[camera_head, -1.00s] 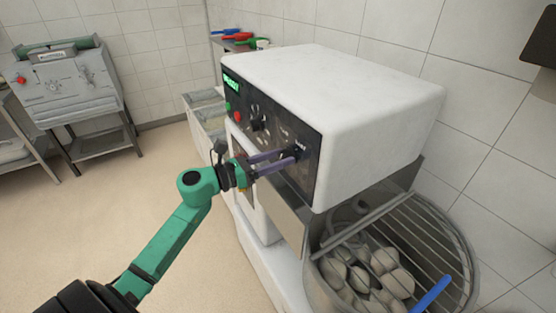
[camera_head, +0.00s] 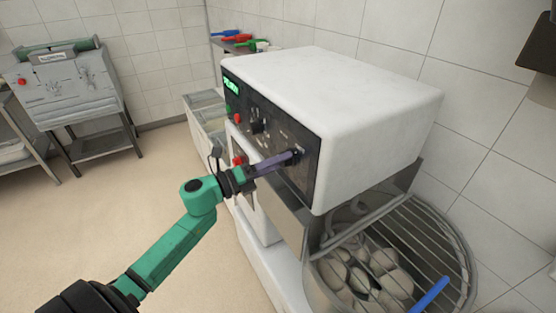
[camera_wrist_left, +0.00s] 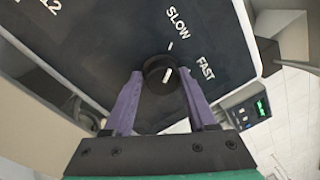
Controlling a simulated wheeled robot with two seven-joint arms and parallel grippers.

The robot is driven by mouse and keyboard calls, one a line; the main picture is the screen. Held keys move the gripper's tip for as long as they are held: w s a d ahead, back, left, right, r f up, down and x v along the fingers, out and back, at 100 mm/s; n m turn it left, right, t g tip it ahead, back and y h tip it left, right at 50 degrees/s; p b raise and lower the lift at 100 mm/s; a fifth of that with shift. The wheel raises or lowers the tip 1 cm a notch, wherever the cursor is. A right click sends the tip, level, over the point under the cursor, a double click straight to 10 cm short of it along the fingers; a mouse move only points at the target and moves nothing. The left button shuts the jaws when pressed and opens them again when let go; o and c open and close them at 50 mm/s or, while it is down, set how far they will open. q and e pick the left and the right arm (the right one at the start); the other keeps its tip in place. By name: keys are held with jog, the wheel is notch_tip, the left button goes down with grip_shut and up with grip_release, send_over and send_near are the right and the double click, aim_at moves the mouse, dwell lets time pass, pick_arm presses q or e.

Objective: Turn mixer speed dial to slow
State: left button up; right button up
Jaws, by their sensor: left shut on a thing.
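The mixer's black speed dial (camera_wrist_left: 157,75) sits on the dark control panel (camera_wrist_left: 90,50), with white SLOW and FAST labels beside it in the left wrist view. A short white mark on the dial slants up and to the right; I cannot tell exactly which label it lines up with. My left gripper (camera_head: 293,157) is shut on the dial, with one purple finger on each side of it in the left wrist view (camera_wrist_left: 160,84). In the head view the fingertips reach the panel's right part and largely hide the dial. My right gripper is not in view.
The white mixer housing (camera_head: 350,85) extends behind the panel. Another black knob (camera_head: 257,126) and a red button (camera_head: 238,160) are to the left. Below right is a wire-guarded bowl (camera_head: 462,270) holding dough. Floor (camera_head: 90,215) at the left is clear.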

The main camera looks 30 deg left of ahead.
pick_arm(q)
jog(key=shift+r+n, duration=0.35)
jog(key=shift+n, duration=0.25)
jog(key=o, duration=1.3)
jog(key=shift+f, duration=0.1)
jog(key=b+v, duration=0.4)
jog(key=v, duration=1)
jog(key=shift+s+a, duration=0.15)
jog(key=shift+s, duration=0.15)
